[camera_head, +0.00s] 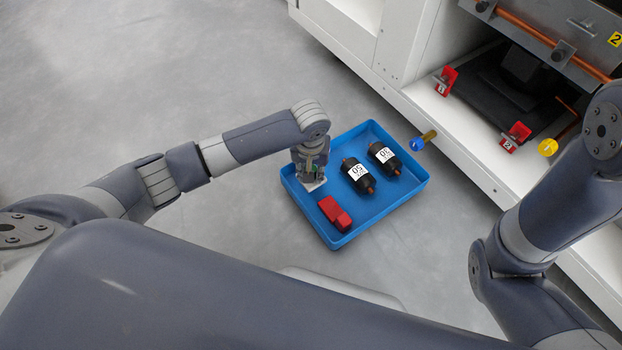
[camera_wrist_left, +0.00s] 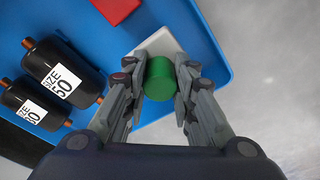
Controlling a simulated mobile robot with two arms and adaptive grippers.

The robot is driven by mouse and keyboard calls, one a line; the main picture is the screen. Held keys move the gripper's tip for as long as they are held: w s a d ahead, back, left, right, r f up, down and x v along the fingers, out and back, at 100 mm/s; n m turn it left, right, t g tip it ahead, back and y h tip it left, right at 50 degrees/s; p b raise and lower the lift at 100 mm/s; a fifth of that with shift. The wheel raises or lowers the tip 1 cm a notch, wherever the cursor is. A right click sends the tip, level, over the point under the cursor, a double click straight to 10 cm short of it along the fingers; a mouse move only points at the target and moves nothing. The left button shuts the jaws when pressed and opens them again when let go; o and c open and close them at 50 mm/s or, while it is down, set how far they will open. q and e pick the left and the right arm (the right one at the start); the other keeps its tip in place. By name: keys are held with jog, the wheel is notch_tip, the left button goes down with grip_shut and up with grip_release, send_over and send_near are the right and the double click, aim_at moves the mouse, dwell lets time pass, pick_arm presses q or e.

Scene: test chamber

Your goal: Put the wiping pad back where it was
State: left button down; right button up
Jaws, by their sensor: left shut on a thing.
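The wiping pad has a green round grip (camera_wrist_left: 160,79) and a pale flat base (camera_wrist_left: 163,42). My left gripper (camera_wrist_left: 160,80) is shut on the green grip, with a finger on each side. In the head view my left gripper (camera_head: 312,180) points down over the left part of the blue tray (camera_head: 377,216). The pad's pale base (camera_head: 315,185) shows just below the fingers, within the tray's outline. I cannot tell whether the base touches the tray floor. My right gripper is not in view; only part of my right arm shows at the right.
The tray also holds two black cylinders, labelled 50 (camera_head: 359,177) and 30 (camera_head: 384,159), and a red block (camera_head: 335,214). A blue-tipped brass-coloured piece (camera_head: 422,140) is by the white cabinet edge (camera_head: 455,150). Red numbered clamps (camera_head: 446,81) and a yellow knob (camera_head: 547,147) are on the cabinet.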

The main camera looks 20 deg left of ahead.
pick_arm(q)
notch_tip(320, 180, down, 4)
jog(key=b, duration=0.2)
jog(key=shift+r+b, duration=0.2)
jog(key=shift+b, duration=0.15)
jog(key=shift+r, duration=0.1)
jog(key=c, duration=1.3)
grip_release()
